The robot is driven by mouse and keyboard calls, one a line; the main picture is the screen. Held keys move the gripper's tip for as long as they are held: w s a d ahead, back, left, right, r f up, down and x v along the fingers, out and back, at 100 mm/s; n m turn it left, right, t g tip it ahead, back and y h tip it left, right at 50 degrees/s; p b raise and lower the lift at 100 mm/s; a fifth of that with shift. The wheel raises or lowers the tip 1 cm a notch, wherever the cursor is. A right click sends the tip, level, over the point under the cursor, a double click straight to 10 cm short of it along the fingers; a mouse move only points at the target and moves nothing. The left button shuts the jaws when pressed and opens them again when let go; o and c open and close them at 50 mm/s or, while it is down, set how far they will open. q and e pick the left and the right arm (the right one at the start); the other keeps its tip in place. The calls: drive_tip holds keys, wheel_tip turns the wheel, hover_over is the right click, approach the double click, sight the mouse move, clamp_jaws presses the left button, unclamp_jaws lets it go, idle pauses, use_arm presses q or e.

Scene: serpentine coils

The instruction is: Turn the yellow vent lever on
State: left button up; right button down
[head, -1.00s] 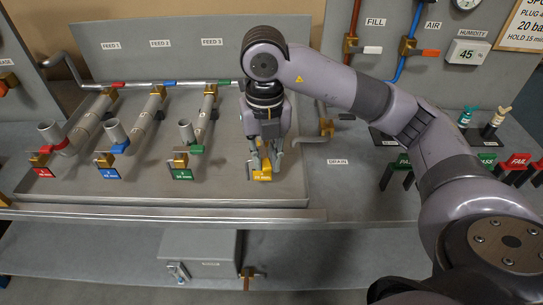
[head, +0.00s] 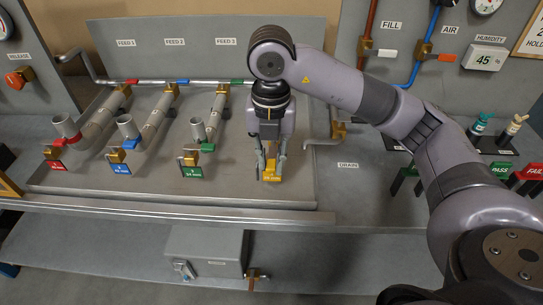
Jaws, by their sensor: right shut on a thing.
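My right gripper (head: 270,160) reaches down from above at the right end of the feed bench. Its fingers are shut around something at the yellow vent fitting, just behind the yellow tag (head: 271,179). The yellow lever itself is mostly hidden by the fingers and the hand, so its angle cannot be told. My left gripper is not in the head view.
Three pipe coils with red (head: 62,141), blue (head: 131,143) and green (head: 207,147) levers stand to the left. A drain pipe (head: 322,143) is close on the right. A grey box (head: 206,250) sits below the bench edge.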

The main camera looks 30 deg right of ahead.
sight(271, 165)
drive_tip(key=c, duration=1.5)
unclamp_jaws()
drive_tip(key=shift+r, duration=0.15)
wheel_tip(271, 165, up, 12)
drive_tip(key=shift+f, duration=0.1)
drive_tip(key=shift+f, duration=0.1)
